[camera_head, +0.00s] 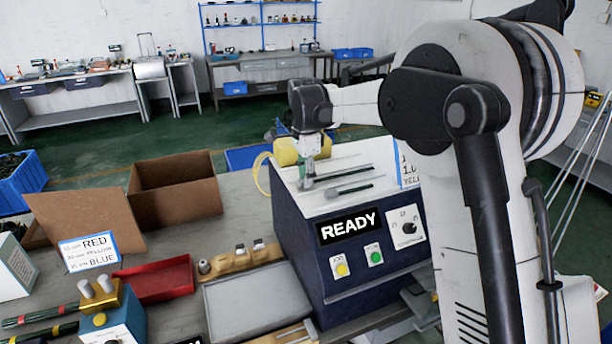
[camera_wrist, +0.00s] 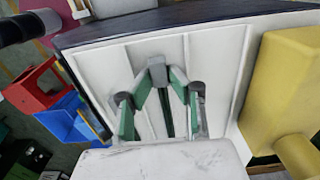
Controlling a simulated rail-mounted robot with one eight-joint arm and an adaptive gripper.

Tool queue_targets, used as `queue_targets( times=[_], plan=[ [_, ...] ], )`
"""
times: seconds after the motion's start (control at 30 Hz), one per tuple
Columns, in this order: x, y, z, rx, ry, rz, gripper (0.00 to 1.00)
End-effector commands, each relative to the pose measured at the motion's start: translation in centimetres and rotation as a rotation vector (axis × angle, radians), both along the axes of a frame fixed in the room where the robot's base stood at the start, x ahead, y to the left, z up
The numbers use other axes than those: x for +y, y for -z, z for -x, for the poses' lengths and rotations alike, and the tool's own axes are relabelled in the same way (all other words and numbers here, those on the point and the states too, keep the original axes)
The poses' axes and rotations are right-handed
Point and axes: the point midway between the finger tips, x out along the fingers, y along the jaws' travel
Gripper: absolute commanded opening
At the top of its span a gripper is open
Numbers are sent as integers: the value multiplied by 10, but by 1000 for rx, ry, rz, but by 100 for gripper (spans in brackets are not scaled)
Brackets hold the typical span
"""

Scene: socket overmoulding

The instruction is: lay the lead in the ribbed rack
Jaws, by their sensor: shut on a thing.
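My gripper (camera_head: 306,180) is low over the sloping white top of the dark blue machine, at its left side. In the wrist view its fingers (camera_wrist: 158,75) come together in front of the white ribbed surface (camera_wrist: 215,60), which seems to be the ribbed rack (camera_head: 384,153). The fingers are shut on the lead, which they mostly hide. I cannot tell whether the held lead touches the surface.
The machine's front has a READY sign (camera_head: 350,229), a yellow button, a green button and a dial. A yellow block (camera_wrist: 278,90) stands close beside the ribbed surface. Left are a red tray (camera_head: 155,279), a grey plate (camera_head: 258,304) and an open cardboard box (camera_head: 175,190).

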Motion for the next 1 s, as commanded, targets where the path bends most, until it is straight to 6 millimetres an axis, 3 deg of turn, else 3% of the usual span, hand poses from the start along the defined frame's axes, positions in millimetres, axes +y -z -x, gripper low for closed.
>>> queue_targets(
  times=[0.3,0.33,0.5,0.8,1.0],
  plan=[
    [0,2,0,0,0,0,0],
    [0,2,0,0,0,0,19],
    [0,2,0,0,0,0,38],
    [0,-1,0,0,0,0,38],
    [0,-27,0,0,0,0,38]
  ],
)
